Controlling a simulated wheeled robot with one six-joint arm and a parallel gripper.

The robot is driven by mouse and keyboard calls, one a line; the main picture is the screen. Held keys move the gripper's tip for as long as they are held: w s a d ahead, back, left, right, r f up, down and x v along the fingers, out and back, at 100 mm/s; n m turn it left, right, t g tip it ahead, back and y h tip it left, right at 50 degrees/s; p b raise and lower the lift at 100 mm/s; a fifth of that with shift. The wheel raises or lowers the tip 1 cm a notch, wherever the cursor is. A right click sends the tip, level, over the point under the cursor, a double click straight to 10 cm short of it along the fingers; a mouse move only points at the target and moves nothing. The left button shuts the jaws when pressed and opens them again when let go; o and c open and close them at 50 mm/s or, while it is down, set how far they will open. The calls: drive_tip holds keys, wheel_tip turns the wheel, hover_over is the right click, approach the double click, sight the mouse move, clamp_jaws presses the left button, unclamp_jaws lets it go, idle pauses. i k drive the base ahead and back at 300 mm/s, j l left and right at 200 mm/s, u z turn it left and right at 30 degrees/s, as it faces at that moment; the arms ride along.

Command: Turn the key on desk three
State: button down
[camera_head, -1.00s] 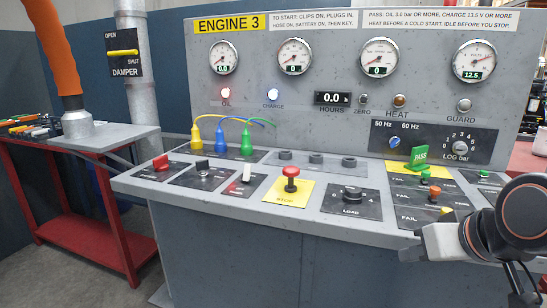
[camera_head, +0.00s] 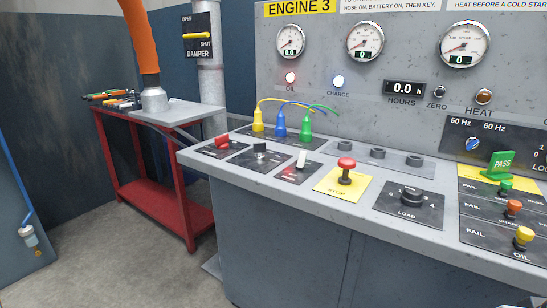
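The Engine 3 desk (camera_head: 330,185) stands in front of me, with a sloped control top and an upright gauge panel (camera_head: 400,75). Along its left front are a red switch (camera_head: 222,140), a small black control (camera_head: 259,150) and a pale lever switch (camera_head: 301,159), each on a dark plate. The black control may be the key, but its label is too small to read. My gripper is out of view, as is the rest of my arm.
A red stop button (camera_head: 346,164) on a yellow plate and a black load knob (camera_head: 411,194) sit further right. A red table (camera_head: 150,200) stands left, with bare floor in front.

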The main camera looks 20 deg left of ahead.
sight(259, 148)
drive_tip(key=i+j+u, duration=0.1)
drive_tip(key=j+u, duration=0.15)
drive_tip(key=u, duration=0.2)
drive_tip(key=i+j+u, duration=0.1)
drive_tip(key=j+u, duration=0.15)
drive_tip(key=u, duration=0.2)
drive_tip(key=i+j+u, duration=0.15)
drive_tip(key=u, duration=0.25)
drive_tip(key=k+l+u, duration=0.1)
drive_tip(key=k+l, duration=0.2)
drive_tip(key=k+l+z, duration=0.2)
drive_tip(key=k+l, duration=0.35)
